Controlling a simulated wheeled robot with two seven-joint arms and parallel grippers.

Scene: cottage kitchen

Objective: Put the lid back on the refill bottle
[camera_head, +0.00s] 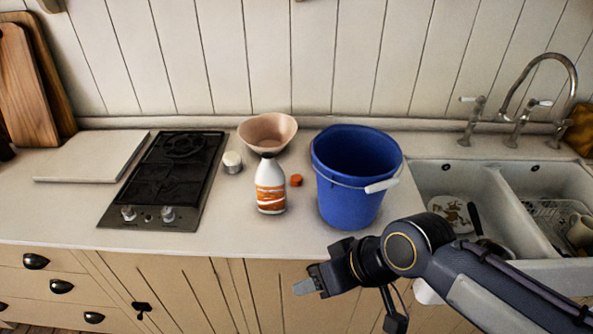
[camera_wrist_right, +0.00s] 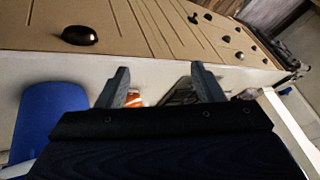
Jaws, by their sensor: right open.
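My right gripper (camera_head: 303,287) is in front of the counter's front edge, nearer to me than the bottle and touching neither. In the right wrist view the same gripper (camera_wrist_right: 162,76) is open and empty, with a bit of orange and white (camera_wrist_right: 134,99) beyond its finger. My left gripper is not in view.
A blue bucket (camera_head: 345,200) stands close right of the lid. A pinkish bowl (camera_head: 268,130) is behind the bottle and a small white-topped jar (camera_head: 232,162) is behind left. The hob (camera_head: 170,175) is at left, the double sink (camera_head: 480,175) at right.

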